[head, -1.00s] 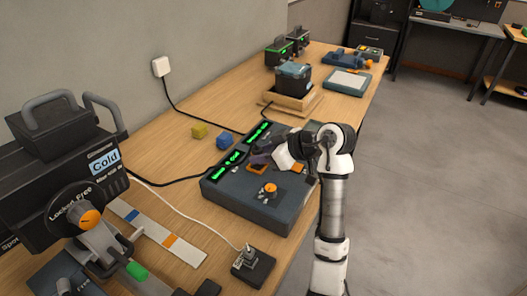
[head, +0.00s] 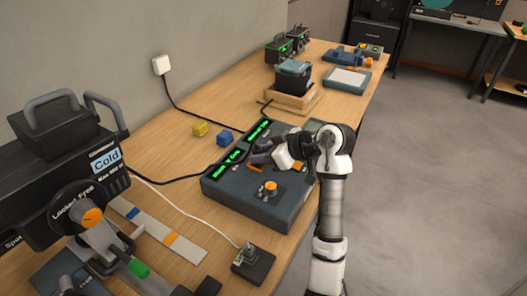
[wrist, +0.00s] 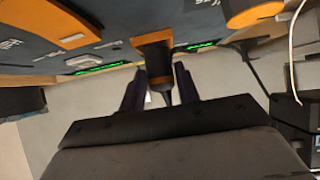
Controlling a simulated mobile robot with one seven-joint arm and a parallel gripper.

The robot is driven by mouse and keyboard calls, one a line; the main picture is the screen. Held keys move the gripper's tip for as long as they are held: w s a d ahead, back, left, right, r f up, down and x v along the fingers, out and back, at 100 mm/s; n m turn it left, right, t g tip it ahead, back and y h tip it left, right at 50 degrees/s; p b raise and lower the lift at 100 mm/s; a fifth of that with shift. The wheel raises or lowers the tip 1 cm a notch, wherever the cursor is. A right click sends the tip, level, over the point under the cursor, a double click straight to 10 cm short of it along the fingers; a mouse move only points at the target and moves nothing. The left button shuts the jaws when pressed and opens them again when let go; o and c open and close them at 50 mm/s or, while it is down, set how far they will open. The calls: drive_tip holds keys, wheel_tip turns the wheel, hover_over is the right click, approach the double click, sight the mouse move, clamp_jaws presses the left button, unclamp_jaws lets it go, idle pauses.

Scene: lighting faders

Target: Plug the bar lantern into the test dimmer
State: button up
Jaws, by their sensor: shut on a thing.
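My gripper (head: 258,156) is over the dark blue-grey console (head: 285,215). In the wrist view its two dark fingers (wrist: 158,88) close on an orange-and-black handle (wrist: 154,52) at the console. The large black lantern (head: 50,160) with a "Cold" label stands at the left front; I cannot tell if it is the bar lantern. A plug (head: 249,248) on a white cable stands upright in a small dark block (head: 262,266) at the table's front edge. I cannot tell whether this block is the test dimmer.
The console has green displays (head: 226,164) and an orange round knob (head: 269,187). Blue (head: 224,138) and yellow (head: 200,129) cubes lie behind it. A dark box sits in a wooden tray (head: 292,106). A white wall socket (head: 161,65) feeds a black cable. The floor at right is clear.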

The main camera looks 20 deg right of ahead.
drive_tip(key=shift+f, duration=0.3)
drive_tip(key=o, duration=1.1)
drive_tip(key=shift+o, duration=0.2)
drive_tip(key=shift+r, duration=0.1)
drive_tip(key=b+v, duration=0.2)
drive_tip(key=v, duration=1.2)
drive_tip(key=shift+b, duration=0.3)
